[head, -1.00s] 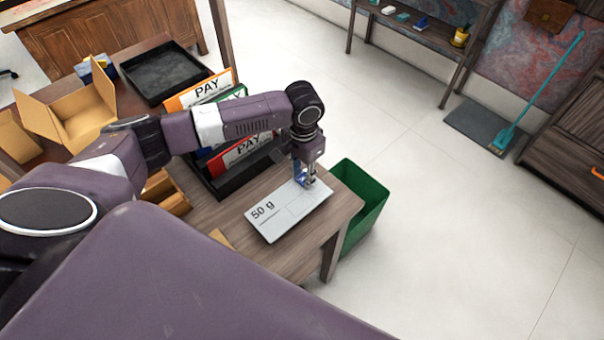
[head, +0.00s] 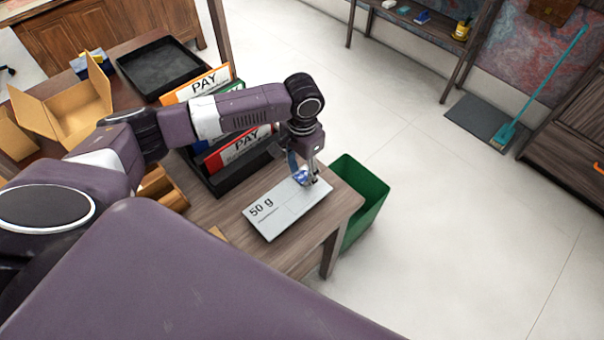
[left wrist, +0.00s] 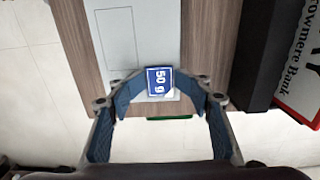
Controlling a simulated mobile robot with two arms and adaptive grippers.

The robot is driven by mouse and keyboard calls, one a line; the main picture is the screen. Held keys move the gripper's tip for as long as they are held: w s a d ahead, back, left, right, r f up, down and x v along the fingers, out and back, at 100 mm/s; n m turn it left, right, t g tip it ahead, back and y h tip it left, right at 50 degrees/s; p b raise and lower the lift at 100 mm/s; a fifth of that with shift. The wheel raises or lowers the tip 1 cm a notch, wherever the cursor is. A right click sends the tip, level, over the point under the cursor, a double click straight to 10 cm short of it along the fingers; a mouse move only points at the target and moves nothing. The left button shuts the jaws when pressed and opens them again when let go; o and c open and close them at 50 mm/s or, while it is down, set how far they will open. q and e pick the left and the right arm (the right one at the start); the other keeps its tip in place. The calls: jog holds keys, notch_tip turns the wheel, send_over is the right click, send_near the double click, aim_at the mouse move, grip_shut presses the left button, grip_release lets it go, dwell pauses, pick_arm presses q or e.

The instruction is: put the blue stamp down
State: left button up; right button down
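The blue stamp (left wrist: 158,82) has a white "50 g" on its face. In the left wrist view it sits between the curved fingertips of my left gripper (left wrist: 160,84), whose blue pads bend in to its two sides. In the head view the left gripper (head: 308,177) is low over the far right end of a pale grey "50 g" card (head: 281,215), with the stamp (head: 299,176) at its tips. I cannot tell whether the stamp touches the card. The card also shows in the left wrist view (left wrist: 143,20). My right gripper is not in view.
The card lies near the end of the wooden desk (head: 293,255). A green bin (head: 372,200) stands beside that end. A black rack (head: 235,172) with "PAY" folders is behind the card. An open cardboard box (head: 80,112) and black tray (head: 165,70) are farther left.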

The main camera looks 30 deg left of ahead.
aim_at(302, 176)
pick_arm(q)
notch_tip(302, 176, up, 12)
jog(key=b, duration=0.1)
jog(key=shift+w, duration=0.15)
jog(key=shift+d+f, duration=0.1)
jog(key=shift+f, duration=0.05)
dwell(0.3)
